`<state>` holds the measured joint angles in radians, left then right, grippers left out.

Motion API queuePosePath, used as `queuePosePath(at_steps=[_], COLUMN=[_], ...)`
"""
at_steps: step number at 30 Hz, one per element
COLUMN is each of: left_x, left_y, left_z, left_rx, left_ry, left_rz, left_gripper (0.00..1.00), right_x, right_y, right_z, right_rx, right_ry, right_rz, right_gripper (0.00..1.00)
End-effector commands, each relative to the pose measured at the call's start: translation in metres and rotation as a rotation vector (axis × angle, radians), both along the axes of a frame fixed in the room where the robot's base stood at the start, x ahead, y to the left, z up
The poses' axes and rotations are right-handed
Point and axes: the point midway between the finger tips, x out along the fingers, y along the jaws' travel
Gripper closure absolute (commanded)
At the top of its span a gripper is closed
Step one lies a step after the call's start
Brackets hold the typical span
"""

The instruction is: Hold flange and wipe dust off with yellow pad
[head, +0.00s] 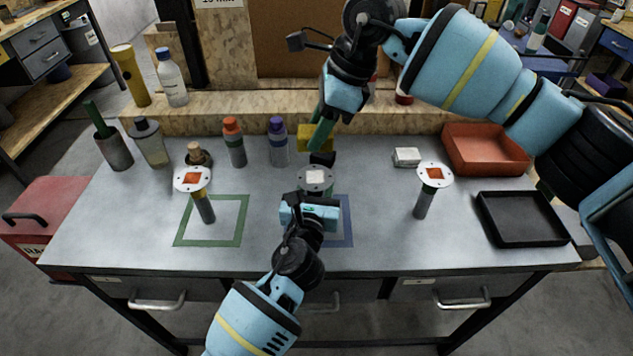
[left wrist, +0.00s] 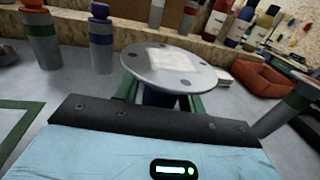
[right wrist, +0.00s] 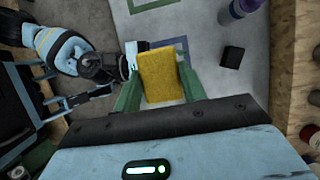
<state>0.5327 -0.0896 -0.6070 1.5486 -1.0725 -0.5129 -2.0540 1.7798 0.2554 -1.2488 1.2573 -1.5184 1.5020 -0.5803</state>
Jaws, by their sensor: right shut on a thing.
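The middle flange (head: 316,177) is a grey disc with a pale dust patch. It also shows in the left wrist view (left wrist: 178,66). My left gripper (head: 310,205) is low at its front, green fingers on either side of its stem; whether they press on it I cannot tell. My right gripper (head: 320,135) is shut on the yellow pad (right wrist: 161,75), holding it above and behind the middle flange, apart from it. Two other flanges, left (head: 193,180) and right (head: 435,175), stand upright with orange patches. My left gripper hides most of the middle stem.
A green square outline (head: 240,222) and a blue one (head: 348,215) mark the table. Bottles (head: 235,143) line the back left. A red tray (head: 485,165), a black tray (head: 520,240) and a small white block (head: 407,157) are at right.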

Motion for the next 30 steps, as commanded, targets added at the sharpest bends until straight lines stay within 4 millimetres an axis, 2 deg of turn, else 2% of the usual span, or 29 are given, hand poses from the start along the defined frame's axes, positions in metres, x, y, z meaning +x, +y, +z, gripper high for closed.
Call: queuePosePath(at_steps=[1, 9, 27, 30], left_x=[-0.0002, -0.0003, -0.0003, -0.0003], left_y=[-0.0001, -0.0001, 0.0000, 0.0000], left_z=[0.0000, 0.0000, -0.0001, -0.0001], left_rx=[0.000, 0.000, 0.000, 0.000], left_ry=[0.000, 0.000, 0.000, 0.000], left_rz=[0.000, 0.000, 0.000, 0.000], left_gripper=[0.67, 1.00, 1.00, 1.00], right_x=[0.0000, 0.0000, -0.0001, -0.0009], right_y=[0.0000, 0.0000, 0.0005, 0.0059], right_z=[0.0002, 0.0002, 0.0005, 0.0005], right_rx=[0.000, 0.000, 0.002, 0.003], right_ry=[0.000, 0.000, -0.001, 0.000], right_rz=[0.000, 0.000, 0.000, 0.002], right_gripper=[0.77, 0.77, 0.77, 0.77])
